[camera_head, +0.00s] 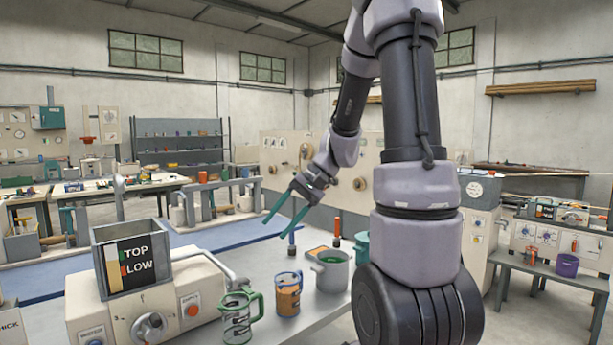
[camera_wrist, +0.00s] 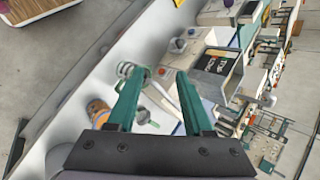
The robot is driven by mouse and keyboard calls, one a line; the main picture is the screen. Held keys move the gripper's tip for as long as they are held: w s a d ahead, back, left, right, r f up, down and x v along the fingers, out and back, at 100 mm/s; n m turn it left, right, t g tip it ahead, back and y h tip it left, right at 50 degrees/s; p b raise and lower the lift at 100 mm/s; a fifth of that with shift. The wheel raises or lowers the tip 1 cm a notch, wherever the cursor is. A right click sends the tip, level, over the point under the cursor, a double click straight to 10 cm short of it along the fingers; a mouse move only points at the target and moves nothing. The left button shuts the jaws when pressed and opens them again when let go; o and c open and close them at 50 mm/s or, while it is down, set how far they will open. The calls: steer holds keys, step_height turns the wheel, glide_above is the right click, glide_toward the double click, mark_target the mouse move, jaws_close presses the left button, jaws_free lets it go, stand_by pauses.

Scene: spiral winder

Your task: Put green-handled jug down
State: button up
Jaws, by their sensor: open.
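The green-handled jug (camera_head: 237,320) is a clear vessel with dark markings and a green rim and handle. It stands upright on the grey bench at the front in the head view. My gripper (camera_head: 276,228) is above and behind the jug, apart from it, with its two green fingers spread and nothing between them. In the wrist view my gripper (camera_wrist: 158,73) also shows open and empty. I cannot tell for sure which small vessel there is the jug.
An orange jug (camera_head: 289,297) and a grey pot (camera_head: 331,272) stand right of the green-handled jug on the bench. A machine with a TOP/LOW hopper (camera_head: 135,258) is close on its left. Small red and blue upright items stand behind. The bench (camera_head: 262,262) has bare surface behind the jugs.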

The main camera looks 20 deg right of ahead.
steer(key=s+d+r+t+h, duration=0.1)
steer(key=s+r+t+h, duration=0.4)
steer(key=s+r, duration=0.8)
steer(key=shift+d+n+t+h, duration=0.15)
steer(key=shift+n+t+h, duration=0.25)
steer(key=shift+h, duration=0.1)
